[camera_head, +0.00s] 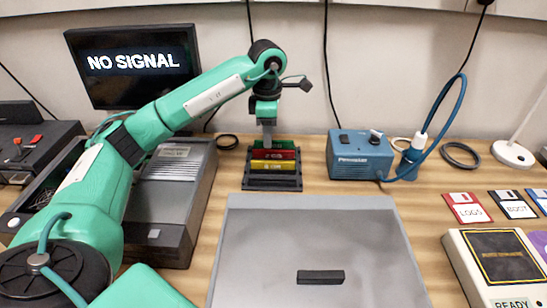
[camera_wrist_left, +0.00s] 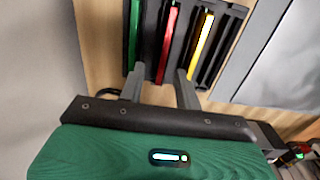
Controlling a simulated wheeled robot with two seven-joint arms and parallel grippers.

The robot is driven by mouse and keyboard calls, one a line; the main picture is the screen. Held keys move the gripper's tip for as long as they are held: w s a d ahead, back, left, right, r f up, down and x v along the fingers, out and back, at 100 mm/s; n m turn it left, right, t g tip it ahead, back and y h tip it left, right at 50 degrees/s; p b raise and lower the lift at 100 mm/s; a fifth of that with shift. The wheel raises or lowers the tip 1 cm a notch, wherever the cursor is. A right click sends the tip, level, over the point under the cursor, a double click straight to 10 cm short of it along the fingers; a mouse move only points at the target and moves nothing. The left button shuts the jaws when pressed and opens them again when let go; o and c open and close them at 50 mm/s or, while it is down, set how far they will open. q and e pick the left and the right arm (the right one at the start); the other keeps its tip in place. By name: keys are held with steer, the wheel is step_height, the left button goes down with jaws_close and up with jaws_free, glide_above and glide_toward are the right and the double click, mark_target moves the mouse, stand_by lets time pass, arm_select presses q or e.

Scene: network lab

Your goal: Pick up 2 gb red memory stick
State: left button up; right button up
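The red memory stick (camera_head: 284,154) stands in a black slotted rack (camera_head: 272,184) between a green stick (camera_head: 284,144) and a yellow stick (camera_head: 272,166). The left wrist view also shows the red stick (camera_wrist_left: 168,45), the green stick (camera_wrist_left: 134,35) and the yellow stick (camera_wrist_left: 201,42) in their slots. My left gripper (camera_head: 268,141) points down at the rack from above. In the left wrist view its fingers (camera_wrist_left: 161,74) are apart, with the near end of the red stick in line between them. Contact cannot be told. My right gripper is not in view.
A blue soldering station (camera_head: 360,155) with a cabled iron stands right of the rack. A grey mat (camera_head: 320,235) with a dark bar (camera_head: 320,277) lies in front. A grey computer case (camera_head: 175,200) is at left under my arm. Floppy disks (camera_head: 466,208) lie at right.

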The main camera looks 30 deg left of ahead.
mark_target(269, 150)
arm_select(q)
steer(key=f, duration=0.4)
steer(key=shift+s+d+f, duration=0.1)
steer(key=shift+d+f, duration=0.05)
steer(key=shift+d, duration=0.05)
jaws_close()
